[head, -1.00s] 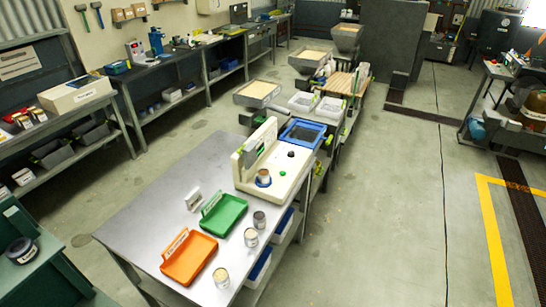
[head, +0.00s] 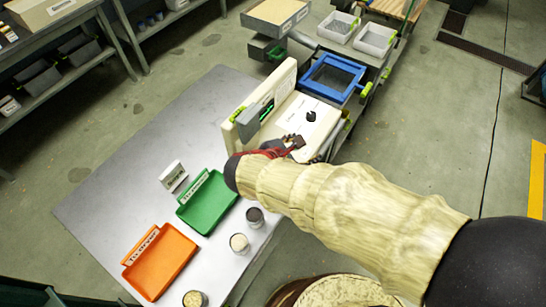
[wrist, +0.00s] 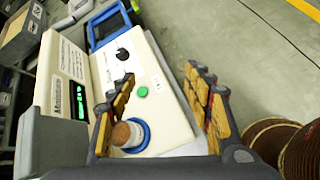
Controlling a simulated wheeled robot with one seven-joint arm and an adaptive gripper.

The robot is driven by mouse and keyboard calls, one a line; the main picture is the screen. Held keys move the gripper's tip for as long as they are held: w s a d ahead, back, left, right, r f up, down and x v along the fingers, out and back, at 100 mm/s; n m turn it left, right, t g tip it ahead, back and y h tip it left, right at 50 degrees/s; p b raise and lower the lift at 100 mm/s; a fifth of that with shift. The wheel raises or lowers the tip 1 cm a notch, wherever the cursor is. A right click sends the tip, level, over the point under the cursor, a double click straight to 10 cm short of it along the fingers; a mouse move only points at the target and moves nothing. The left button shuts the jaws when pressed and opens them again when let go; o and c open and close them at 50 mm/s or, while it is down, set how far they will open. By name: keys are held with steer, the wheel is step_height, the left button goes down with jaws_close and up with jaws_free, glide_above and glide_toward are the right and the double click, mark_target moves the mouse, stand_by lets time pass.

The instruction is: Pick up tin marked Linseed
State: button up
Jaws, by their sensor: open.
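A small tin with a brownish top (wrist: 125,134) stands in a blue ring (wrist: 143,128) on the cream machine (wrist: 155,105); my arm hides it in the head view. Two more tins, one with a pale top (head: 239,243) and one with a dark top (head: 255,217), stand on the grey table beside the green tray. Another pale-topped tin (head: 195,299) is at the bottom edge. I cannot read which is marked Linseed. My gripper (wrist: 163,90) is open and empty above the machine, its left finger beside and partly over the ringed tin in the wrist view.
The grey table (head: 130,180) also holds a green tray (head: 209,204), an orange tray (head: 160,262) and a small white sign (head: 173,176). The machine has an upright panel (head: 240,125) at its left. A blue-framed tray (head: 333,78) lies behind it.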

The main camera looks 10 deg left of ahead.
steer(key=s+a+f+n+t+y+b, duration=0.1)
steer(key=a+f+n+t, duration=0.1)
steer(key=a+f+n, duration=0.3)
steer(key=a+f+n+t+y, duration=0.1)
steer(key=a+f+n+y, duration=0.15)
steer(key=a, duration=0.45)
steer(key=shift+n+h, duration=0.25)
steer(key=shift+h, duration=0.1)
steer(key=b+x, duration=0.2)
steer(key=x, duration=0.3)
steer(key=shift+w+a, duration=0.15)
steer(key=shift+a, duration=0.05)
steer(key=shift+b+x, duration=1.55)
steer(key=shift+x, duration=1.5)
steer(key=shift+w+a+r, duration=0.1)
steer(key=shift+a+r, duration=0.05)
steer(key=shift+r, duration=0.05)
steer(key=shift+c, duration=0.4)
steer(key=c, duration=1)
steer(key=shift+c, duration=1)
